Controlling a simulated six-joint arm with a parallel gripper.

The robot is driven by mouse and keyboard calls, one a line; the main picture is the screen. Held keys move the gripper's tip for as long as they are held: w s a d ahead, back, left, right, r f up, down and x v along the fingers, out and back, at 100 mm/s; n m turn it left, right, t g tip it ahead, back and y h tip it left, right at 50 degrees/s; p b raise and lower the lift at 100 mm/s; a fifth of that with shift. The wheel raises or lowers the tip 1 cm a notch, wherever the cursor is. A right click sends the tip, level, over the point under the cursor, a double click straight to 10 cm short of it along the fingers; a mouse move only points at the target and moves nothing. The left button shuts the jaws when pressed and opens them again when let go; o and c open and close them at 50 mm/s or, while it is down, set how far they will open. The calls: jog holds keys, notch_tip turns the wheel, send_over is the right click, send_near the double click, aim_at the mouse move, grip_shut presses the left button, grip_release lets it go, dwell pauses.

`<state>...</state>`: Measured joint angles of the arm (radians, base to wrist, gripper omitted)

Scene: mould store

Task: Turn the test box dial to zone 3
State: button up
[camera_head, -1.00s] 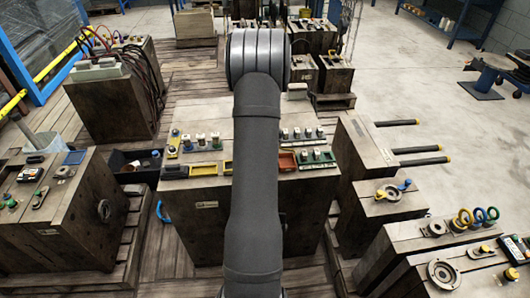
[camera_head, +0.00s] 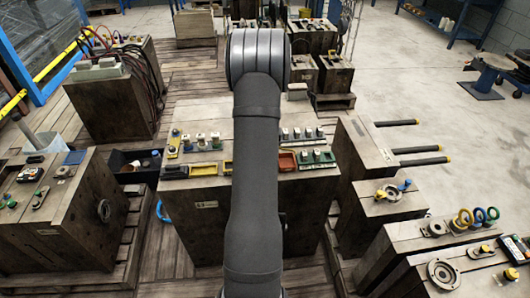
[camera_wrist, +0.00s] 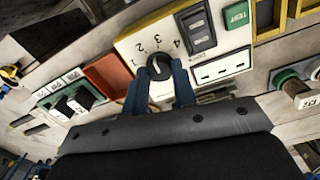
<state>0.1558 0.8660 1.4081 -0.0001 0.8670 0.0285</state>
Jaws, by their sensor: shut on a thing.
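The test box (camera_wrist: 199,72) is a white panel with a yellow edge in the wrist view. Its dark round dial (camera_wrist: 158,68) has the numbers 1 to 4 printed around its far side. A light mark shows on the dial's far part, but I cannot tell exactly which number it meets. My gripper (camera_wrist: 159,80) has its blue fingers on either side of the dial and is shut on it. In the head view my arm hides the gripper and the test box.
An orange-red tray (camera_wrist: 108,76) and a green block with switches (camera_wrist: 65,88) lie left of the test box. Green-capped parts (camera_wrist: 290,80) stand to the right. In the head view, rods with yellow tips (camera_head: 420,148) jut from a crate at right.

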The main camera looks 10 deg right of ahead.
jog(key=shift+m, duration=1.8)
jog(key=o, duration=1)
notch_tip(320, 180, up, 18)
jog(key=shift+f, duration=0.25)
jog(key=shift+f, duration=0.1)
notch_tip(320, 180, down, 17)
jog(key=shift+f, duration=0.15)
